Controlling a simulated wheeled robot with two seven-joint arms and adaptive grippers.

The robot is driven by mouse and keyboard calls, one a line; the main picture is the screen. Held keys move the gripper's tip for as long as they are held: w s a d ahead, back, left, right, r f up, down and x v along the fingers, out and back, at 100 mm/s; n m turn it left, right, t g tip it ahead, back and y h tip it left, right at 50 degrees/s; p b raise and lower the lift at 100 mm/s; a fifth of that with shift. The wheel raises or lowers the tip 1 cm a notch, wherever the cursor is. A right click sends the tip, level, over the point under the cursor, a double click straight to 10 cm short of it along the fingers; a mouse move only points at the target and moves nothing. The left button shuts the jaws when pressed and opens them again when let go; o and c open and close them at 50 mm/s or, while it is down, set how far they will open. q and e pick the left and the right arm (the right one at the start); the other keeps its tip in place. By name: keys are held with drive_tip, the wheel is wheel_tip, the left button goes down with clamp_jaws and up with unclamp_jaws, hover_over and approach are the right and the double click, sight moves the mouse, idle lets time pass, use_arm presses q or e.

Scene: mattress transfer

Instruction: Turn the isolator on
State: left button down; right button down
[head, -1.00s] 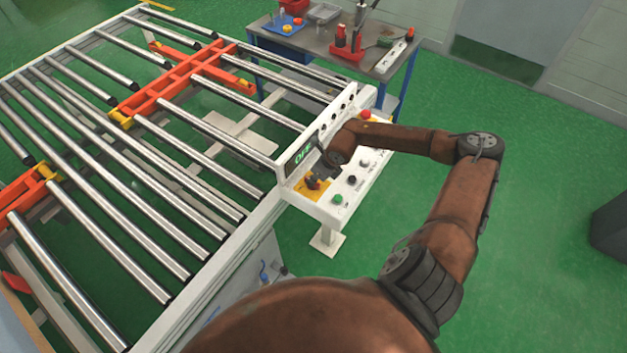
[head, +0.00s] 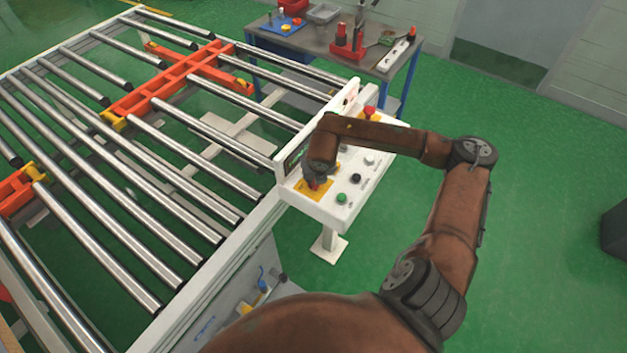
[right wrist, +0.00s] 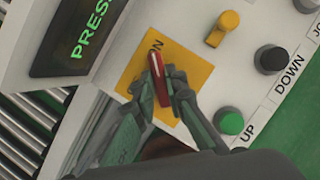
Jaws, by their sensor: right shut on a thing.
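The isolator is a red handle (right wrist: 159,82) on a yellow square plate (right wrist: 196,76), on the white control panel (head: 323,212). In the right wrist view the letters "ON" show on the plate near the handle's upper end; other lettering is partly hidden by the fingers. My right gripper (right wrist: 160,92) is shut on the red handle, one finger on each side. In the head view the gripper (head: 315,182) is over the plate and hides most of the handle. A dark display (right wrist: 82,35) beside the plate shows green text starting "PRESS". My left gripper is not in view.
Close by on the panel are a green UP button (right wrist: 229,121), a black DOWN button (right wrist: 270,59) and a yellow knob (right wrist: 222,28). A red mushroom button (head: 369,112) is at the far end. The roller conveyor (head: 150,215) lies left; a tool table (head: 330,45) stands behind.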

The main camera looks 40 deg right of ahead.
idle(0.3)
drive_tip(key=c, duration=2)
unclamp_jaws()
drive_tip(key=shift+o, duration=0.2)
drive_tip(key=v, duration=1.2)
drive_tip(key=shift+w+a, duration=0.1)
drive_tip(key=shift+f, duration=0.1)
